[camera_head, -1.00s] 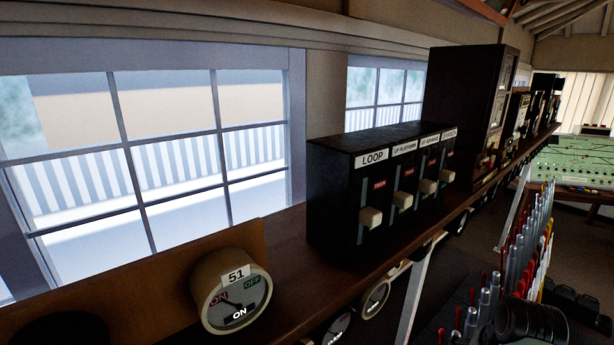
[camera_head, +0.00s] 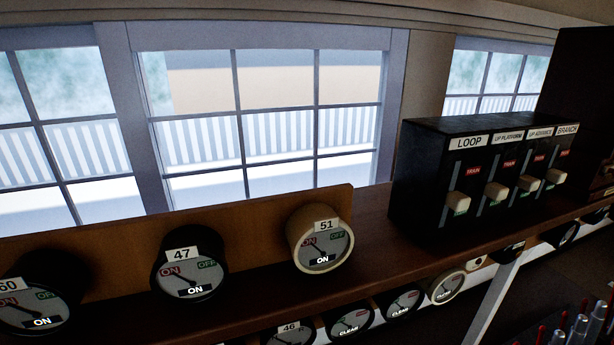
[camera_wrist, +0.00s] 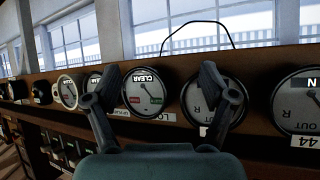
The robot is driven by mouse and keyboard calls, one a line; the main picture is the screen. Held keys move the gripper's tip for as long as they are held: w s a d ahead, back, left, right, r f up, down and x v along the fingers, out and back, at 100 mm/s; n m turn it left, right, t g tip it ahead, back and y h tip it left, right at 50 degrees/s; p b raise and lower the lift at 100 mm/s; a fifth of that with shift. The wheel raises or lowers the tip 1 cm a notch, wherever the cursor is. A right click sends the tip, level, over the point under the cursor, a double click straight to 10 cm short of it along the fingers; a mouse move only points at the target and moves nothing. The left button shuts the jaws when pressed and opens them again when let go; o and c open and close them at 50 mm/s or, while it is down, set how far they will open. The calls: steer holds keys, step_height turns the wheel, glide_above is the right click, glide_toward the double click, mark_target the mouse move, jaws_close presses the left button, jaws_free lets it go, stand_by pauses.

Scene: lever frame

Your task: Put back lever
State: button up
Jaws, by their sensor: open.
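The tops of several levers with silver handles (camera_head: 580,328) show at the bottom right corner of the head view, with red parts among them. Most of the lever frame is cut off, and I cannot tell which lever is out of line. In the wrist view my gripper (camera_wrist: 158,85) is open, its two dark fingers spread apart with nothing between them. It faces a row of round dials, with a CLEAR dial (camera_wrist: 146,92) seen between the fingers. No lever is between the fingers. My gripper is not seen in the head view.
A wooden shelf (camera_head: 375,225) runs under the windows. It carries dials 47 (camera_head: 188,273) and 51 (camera_head: 320,244) and a black box (camera_head: 420,190) labelled LOOP. More dials, including a CLEAR dial (camera_head: 403,305), hang below the shelf edge.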

steer(key=s+a+r+n+t+y, duration=0.1)
steer(key=s+a+r, duration=0.1)
steer(key=a, duration=0.3)
steer(key=shift+s+r+n, duration=0.15)
steer(key=shift+s+n, duration=0.25)
steer(key=shift+s, duration=0.45)
steer(key=shift+a, duration=0.1)
